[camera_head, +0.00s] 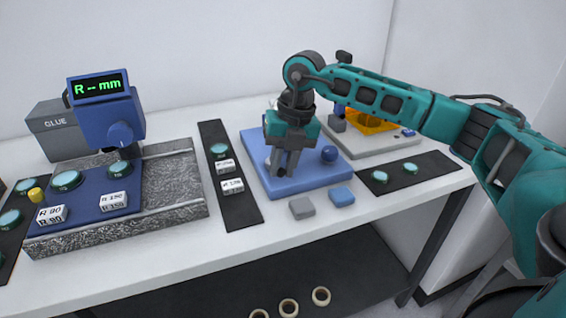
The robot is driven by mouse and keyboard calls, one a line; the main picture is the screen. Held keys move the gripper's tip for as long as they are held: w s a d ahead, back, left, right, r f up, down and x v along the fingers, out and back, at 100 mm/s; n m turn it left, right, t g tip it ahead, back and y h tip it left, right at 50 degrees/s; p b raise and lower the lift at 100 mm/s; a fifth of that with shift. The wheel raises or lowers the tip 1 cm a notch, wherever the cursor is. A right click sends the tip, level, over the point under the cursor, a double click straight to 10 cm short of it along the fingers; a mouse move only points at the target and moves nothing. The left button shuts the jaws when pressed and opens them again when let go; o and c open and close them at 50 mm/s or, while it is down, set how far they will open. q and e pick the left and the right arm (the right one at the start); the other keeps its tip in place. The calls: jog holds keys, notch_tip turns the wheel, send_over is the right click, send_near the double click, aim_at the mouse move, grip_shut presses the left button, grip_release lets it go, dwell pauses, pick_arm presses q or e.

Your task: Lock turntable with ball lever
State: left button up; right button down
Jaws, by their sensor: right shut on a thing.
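A blue base plate (266,184) lies on the bench right of the middle. A dark blue ball (329,154) stands on its right part, a little apart from my gripper. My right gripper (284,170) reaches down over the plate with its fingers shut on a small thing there. The fingers hide most of that thing, so I cannot tell whether it is the ball lever. A pale bit shows beside the fingers' left side. The turntable is not clearly seen behind the gripper. My left gripper is out of view.
A grey block (301,208) and a blue block (341,196) lie in front of the plate. A pale fixture (372,144) with an orange part stands behind my right arm. Left are a dark mat (236,211) with discs and labels, and a blue gauge (110,113) on a stone slab.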

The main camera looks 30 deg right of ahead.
jog(key=shift+a, duration=0.1)
jog(key=shift+w+a+r+m+p, duration=0.15)
jog(key=shift+a+m+p, duration=0.35)
jog(key=shift+m, duration=0.7)
jog(key=m, duration=0.1)
jog(key=w+a+m, duration=0.1)
jog(key=m, duration=0.1)
jog(key=shift+a+m+t+h+p, duration=0.25)
jog(key=shift+m+t+h+p, duration=0.05)
jog(key=shift+t+h, duration=0.1)
jog(key=m, duration=0.1)
jog(key=w+a+m, duration=0.1)
jog(key=m, duration=0.2)
jog(key=shift+w+a+h+p, duration=0.15)
jog(key=shift+w+h+p, duration=0.15)
jog(key=shift+h, duration=0.1)
jog(key=shift+w+a+m, duration=0.1)
jog(key=shift+w+m, duration=0.2)
jog(key=shift+m, duration=0.5)
jog(key=shift+w+a+m, duration=0.1)
jog(key=shift+w+m, duration=0.15)
jog(key=shift+m, duration=0.55)
jog(key=shift+w+h, duration=0.1)
jog(key=shift+h, duration=0.2)
jog(key=shift+m, duration=0.3)
jog(key=c, duration=1)
grip_release()
